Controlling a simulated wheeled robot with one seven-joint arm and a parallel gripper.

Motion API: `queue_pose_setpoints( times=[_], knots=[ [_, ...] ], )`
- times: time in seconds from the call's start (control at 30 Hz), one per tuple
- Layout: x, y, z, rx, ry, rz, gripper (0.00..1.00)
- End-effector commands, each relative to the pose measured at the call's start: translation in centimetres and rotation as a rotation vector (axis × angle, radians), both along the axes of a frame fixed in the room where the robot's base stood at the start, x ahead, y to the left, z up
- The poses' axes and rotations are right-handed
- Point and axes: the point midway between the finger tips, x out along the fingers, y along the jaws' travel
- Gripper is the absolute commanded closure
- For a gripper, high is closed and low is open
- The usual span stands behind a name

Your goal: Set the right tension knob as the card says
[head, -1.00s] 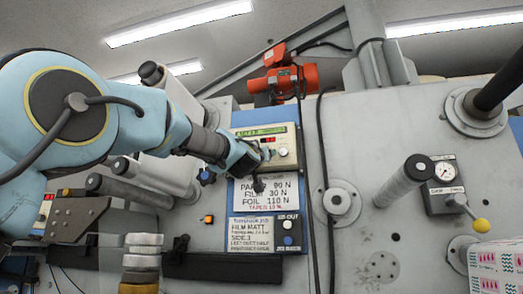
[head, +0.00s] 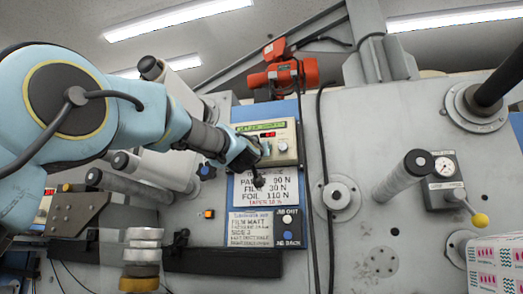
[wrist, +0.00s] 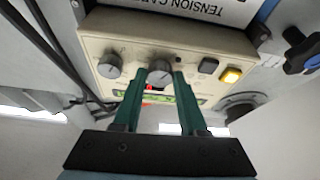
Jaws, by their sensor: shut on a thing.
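The cream tension panel (head: 283,131) has a green text strip, a small red readout too small to read surely, and two grey knobs. My gripper (wrist: 161,76) is shut on one knob (wrist: 160,70), with a green finger on each side. The other knob (wrist: 110,66) stands free to its left in the wrist view; in the head view this free knob (head: 283,146) is right of my gripper. The tension card (head: 275,190) below reads paper 90 N, film 30 N, foil 110 N, taper 10 %. The job card (head: 250,229) reads film matt; its small print is blurred.
A dark button and a lit yellow button (wrist: 230,75) sit beside the held knob. Black cables (head: 322,140) hang right of the panel. A roller (head: 405,178) and a gauge box (head: 444,180) stand further right. Blue and white buttons are beside the job card.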

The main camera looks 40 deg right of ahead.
Motion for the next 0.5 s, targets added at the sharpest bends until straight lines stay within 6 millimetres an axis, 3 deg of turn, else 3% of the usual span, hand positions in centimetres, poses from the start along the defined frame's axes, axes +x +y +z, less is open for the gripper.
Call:
queue_pose_setpoints(
  times=[0.5],
  knots=[
    [0.23, 0.15, -0.45, 0.070, -0.112, 0.002, 1.00]
  ],
)
